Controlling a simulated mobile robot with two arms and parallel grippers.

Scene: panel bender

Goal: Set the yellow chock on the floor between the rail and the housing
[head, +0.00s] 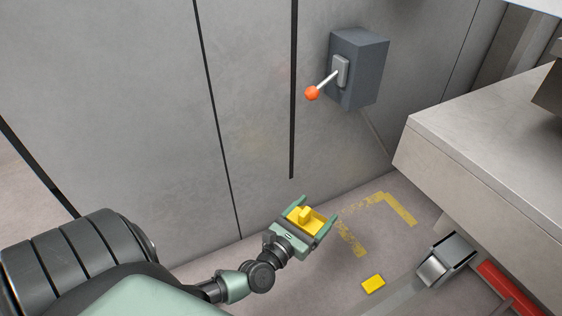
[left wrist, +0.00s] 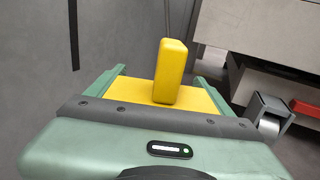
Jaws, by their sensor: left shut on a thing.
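The yellow chock (head: 304,215) is in my left gripper (head: 319,211), with a flat plate between the two green fingers and an upright block on it. In the left wrist view, the chock's upright block (left wrist: 171,70) stands up between the fingers of the left gripper (left wrist: 158,82). The gripper is shut on the chock and holds it in front of the grey wall panels, apparently above the floor. A beige machine housing (head: 480,125) stands at the right. I cannot tell for sure which part is the rail. My right gripper is not in view.
A flat yellow piece (head: 373,284) lies on the floor beside a grey bracket (head: 445,260) and a red bar (head: 508,287). Worn yellow corner marking (head: 400,208) shows on bare floor. A grey switch box (head: 360,68) with an orange-knobbed lever (head: 312,93) is on the wall.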

